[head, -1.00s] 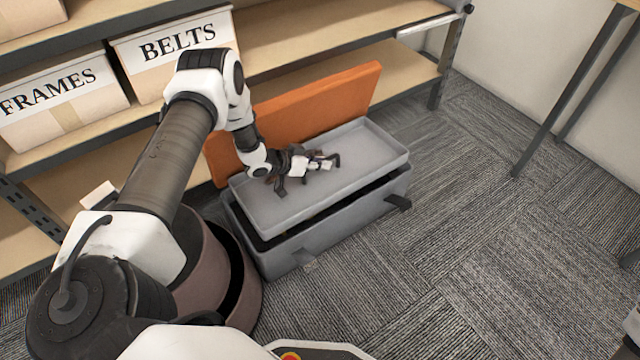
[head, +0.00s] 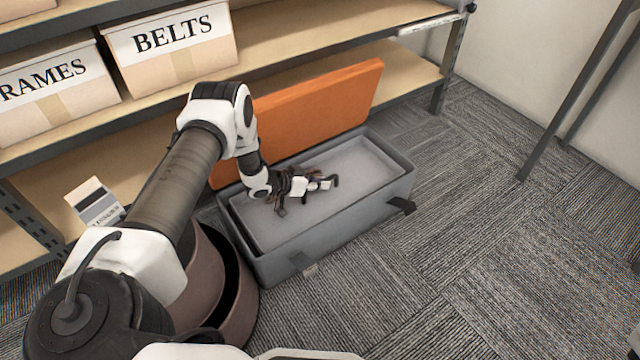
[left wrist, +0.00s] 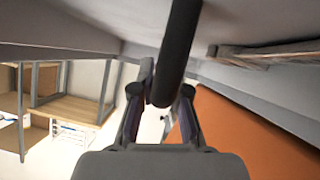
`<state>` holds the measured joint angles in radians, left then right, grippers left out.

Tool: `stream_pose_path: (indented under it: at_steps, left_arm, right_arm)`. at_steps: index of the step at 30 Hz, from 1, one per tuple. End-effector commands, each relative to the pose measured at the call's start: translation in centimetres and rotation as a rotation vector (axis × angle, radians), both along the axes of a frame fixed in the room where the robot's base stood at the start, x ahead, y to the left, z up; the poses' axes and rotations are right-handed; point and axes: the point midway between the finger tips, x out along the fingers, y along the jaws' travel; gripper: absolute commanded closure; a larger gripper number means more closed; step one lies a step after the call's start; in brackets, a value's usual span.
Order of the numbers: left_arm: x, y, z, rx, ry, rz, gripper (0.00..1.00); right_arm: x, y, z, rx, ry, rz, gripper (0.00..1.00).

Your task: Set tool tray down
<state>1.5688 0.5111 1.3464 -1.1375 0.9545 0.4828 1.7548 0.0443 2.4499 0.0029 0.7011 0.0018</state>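The grey tool tray (head: 365,168) sits low inside the grey toolbox (head: 345,233), its floor below the box rim in the head view. The box's orange lid (head: 325,105) stands open at the back. My left gripper (head: 322,184) is over the middle of the tray. In the left wrist view its fingers (left wrist: 163,93) are closed on both sides of a dark bar (left wrist: 180,45), which looks like the tray's handle. The handle is mostly hidden by the gripper in the head view. Whether the tray rests fully on its support cannot be told. My right gripper is not in view.
A metal shelf (head: 300,42) runs behind the box, with cartons marked BELTS (head: 180,55) and FRAMES (head: 55,98). Dark latches (head: 402,205) stick out from the box front. The carpet (head: 480,215) to the right is clear.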

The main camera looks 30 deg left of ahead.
Motion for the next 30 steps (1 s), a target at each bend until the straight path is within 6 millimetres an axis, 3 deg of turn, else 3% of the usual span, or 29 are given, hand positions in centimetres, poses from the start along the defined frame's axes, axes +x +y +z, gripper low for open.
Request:
stream_pose_path:
  at_steps: [1, 2, 14, 24, 30]
  left_arm:
    - [0.0, 0.0, 0.0, 0.000, 0.000, 0.000, 0.69]
    - [0.0, 0.0, 0.0, 0.000, 0.000, 0.000, 0.61]
    - [-0.4, 0.3, 0.9, 0.000, 0.000, 0.001, 0.61]
    - [-6.7, 3.8, 5.3, -0.001, 0.002, 0.004, 0.61]
    - [-9.0, 5.0, 6.3, -0.001, 0.000, 0.002, 0.61]
  right_arm:
    - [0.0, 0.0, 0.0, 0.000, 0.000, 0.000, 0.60]
    - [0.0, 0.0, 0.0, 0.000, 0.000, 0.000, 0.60]
    - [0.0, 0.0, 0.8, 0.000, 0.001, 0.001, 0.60]
    - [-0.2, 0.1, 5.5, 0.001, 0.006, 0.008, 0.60]
    - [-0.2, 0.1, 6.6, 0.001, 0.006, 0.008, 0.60]
